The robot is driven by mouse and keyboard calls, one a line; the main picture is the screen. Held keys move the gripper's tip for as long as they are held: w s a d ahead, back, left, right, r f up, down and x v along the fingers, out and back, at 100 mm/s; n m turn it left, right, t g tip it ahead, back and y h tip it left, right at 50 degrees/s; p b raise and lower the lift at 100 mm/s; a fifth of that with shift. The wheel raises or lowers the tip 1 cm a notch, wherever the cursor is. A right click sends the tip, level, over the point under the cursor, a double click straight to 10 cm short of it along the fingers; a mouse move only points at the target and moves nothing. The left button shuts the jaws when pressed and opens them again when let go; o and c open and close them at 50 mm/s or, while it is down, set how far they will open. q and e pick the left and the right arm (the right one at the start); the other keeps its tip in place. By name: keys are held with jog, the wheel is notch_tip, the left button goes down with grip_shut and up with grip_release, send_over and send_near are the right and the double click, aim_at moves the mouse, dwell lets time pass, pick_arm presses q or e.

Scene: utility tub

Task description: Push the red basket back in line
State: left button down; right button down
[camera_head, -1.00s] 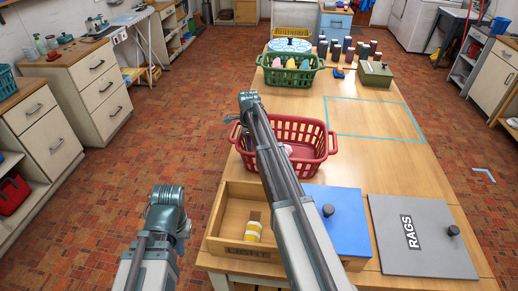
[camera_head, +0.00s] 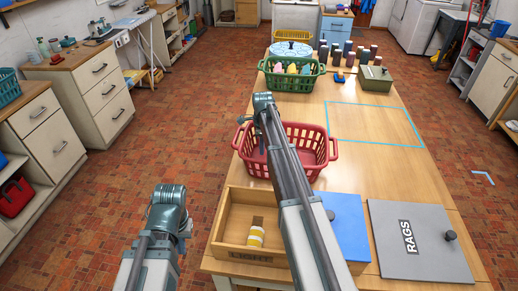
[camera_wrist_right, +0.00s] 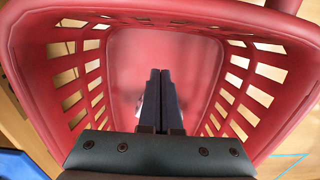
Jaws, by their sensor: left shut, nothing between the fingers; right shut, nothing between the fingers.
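The red basket (camera_head: 310,152) stands on the wooden table, in front of the green basket (camera_head: 291,76). It sits a little nearer and its left handle reaches past the table's left edge. My right arm crosses over it and hides its middle. In the right wrist view, the red basket (camera_wrist_right: 205,70) surrounds my right gripper (camera_wrist_right: 160,75), whose fingers are together and empty. I cannot tell whether they touch the basket. My left arm stands over the floor left of the table; its fingers are hidden from view.
A yellow basket (camera_head: 292,35) and several bottles stand at the far end, with a green box (camera_head: 375,79) to the right. A blue tape outline (camera_head: 374,104) marks bare table. A wooden tray (camera_head: 229,224), blue lid (camera_head: 345,228) and grey RAGS lid (camera_head: 440,262) lie nearer.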

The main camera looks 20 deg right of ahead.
notch_tip(320, 180, up, 7)
jog(key=p, duration=0.5)
jog(key=shift+f, duration=0.15)
